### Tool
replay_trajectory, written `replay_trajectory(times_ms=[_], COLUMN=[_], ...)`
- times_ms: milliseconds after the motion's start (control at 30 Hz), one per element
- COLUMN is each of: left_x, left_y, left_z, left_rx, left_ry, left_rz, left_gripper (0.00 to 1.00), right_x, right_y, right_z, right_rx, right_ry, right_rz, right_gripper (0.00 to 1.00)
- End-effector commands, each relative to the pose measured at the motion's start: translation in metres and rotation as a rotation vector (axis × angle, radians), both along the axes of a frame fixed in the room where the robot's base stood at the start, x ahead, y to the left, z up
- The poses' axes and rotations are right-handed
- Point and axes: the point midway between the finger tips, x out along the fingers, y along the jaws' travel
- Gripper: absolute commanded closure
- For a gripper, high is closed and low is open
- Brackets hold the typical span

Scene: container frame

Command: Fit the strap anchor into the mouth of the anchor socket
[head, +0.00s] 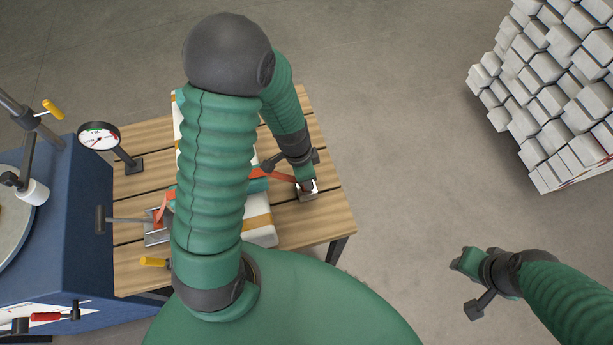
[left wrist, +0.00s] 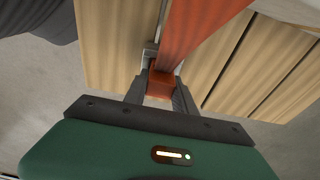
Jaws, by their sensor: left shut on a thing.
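The strap anchor, an orange-red block (left wrist: 160,84) at the end of a red strap (left wrist: 205,30), is between the two fingers of my left gripper (left wrist: 158,100) in the left wrist view. The gripper is shut on it. The anchor socket, a small grey metal piece (left wrist: 148,56), shows just beyond the anchor. The anchor is right at the socket; I cannot tell how far it is inside. In the head view my left gripper (head: 306,184) is over the socket (head: 308,195) near the table's right edge, and mostly hides it. My right gripper (head: 468,264) is away from the table, over the floor.
The slatted wooden table (head: 325,215) carries a white and tan striped load (head: 258,228), partly hidden by my left arm. A blue machine (head: 75,215) with a gauge (head: 99,137) stands at left. A stack of grey blocks (head: 550,95) is at upper right. The floor between is clear.

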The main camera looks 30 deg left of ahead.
Motion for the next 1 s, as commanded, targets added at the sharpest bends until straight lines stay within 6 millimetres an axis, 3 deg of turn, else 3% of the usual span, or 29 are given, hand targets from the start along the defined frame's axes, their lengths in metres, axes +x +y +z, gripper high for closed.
replay_trajectory(times_ms=[233, 267, 400, 767, 1000], left_x=[0.000, 0.000, 0.000, 0.000, -0.005], left_y=[0.000, 0.000, 0.000, 0.000, 0.005], left_z=[-0.002, -0.001, -0.001, 0.006, 0.062], left_rx=[0.001, 0.001, 0.000, 0.001, 0.002], left_ry=[-0.001, -0.001, 0.000, -0.002, -0.007], left_rz=[-0.001, -0.001, -0.001, -0.002, -0.003], left_gripper=[1.00, 0.64, 0.46, 0.46, 0.46], right_x=[0.000, 0.000, 0.000, 0.000, 0.000], right_y=[0.000, 0.000, 0.000, 0.000, 0.000], right_z=[-0.002, -0.001, 0.000, 0.003, 0.020], right_rx=[0.000, 0.000, 0.000, 0.000, 0.000], right_ry=[0.000, -0.001, -0.001, 0.000, 0.000], right_rz=[0.000, 0.000, 0.000, 0.000, 0.000], right_gripper=[0.64, 0.64, 0.64, 0.64, 0.64])
